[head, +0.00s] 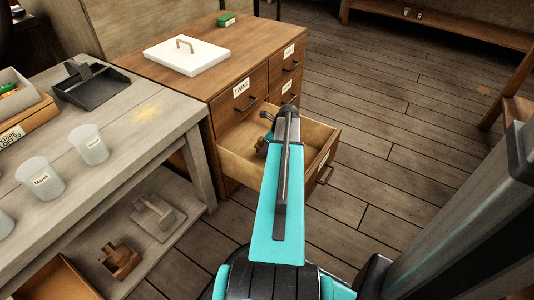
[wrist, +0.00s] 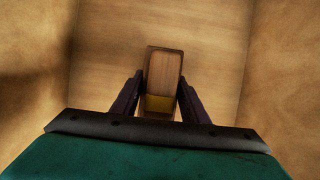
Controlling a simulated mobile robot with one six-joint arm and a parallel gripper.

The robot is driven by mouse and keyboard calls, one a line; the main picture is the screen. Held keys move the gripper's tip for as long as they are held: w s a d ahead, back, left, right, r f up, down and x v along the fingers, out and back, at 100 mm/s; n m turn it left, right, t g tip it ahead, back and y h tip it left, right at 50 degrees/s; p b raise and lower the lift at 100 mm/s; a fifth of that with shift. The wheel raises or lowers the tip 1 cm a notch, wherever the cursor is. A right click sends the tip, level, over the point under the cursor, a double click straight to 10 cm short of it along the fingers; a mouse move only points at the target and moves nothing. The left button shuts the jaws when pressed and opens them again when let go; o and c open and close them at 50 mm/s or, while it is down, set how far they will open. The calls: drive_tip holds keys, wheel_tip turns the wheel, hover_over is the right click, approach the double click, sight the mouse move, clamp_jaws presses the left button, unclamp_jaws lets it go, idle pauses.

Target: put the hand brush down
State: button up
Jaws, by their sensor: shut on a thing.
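The hand brush (wrist: 163,72) shows in the wrist view as a wooden block with a yellowish band at its near end. My gripper (wrist: 160,88) is shut on it, one finger on each side. In the head view my gripper (head: 267,125) reaches down into the open lower left drawer (head: 235,163) of the wooden cabinet (head: 190,84). My arm hides part of the drawer, and the brush is hard to make out there. The wrist view shows pale wooden drawer floor beyond the brush and walls at the sides. I cannot tell whether the brush touches the floor.
A grey workbench (head: 125,150) stands at left with a dark dustpan (head: 92,85), yellow dust (head: 148,112) and white cups (head: 88,144). A white lidded board (head: 186,54) and a green item (head: 226,19) lie on the cabinet. Open floor (head: 400,150) is at right.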

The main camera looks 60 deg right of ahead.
drive_tip(key=shift+f+b, duration=0.3)
drive_tip(key=shift+f, duration=0.8)
drive_tip(key=shift+f, duration=0.1)
drive_tip(key=o, duration=0.9)
drive_tip(key=shift+o, duration=0.2)
drive_tip(key=p+v, duration=0.5)
drive_tip(key=v, duration=0.7)
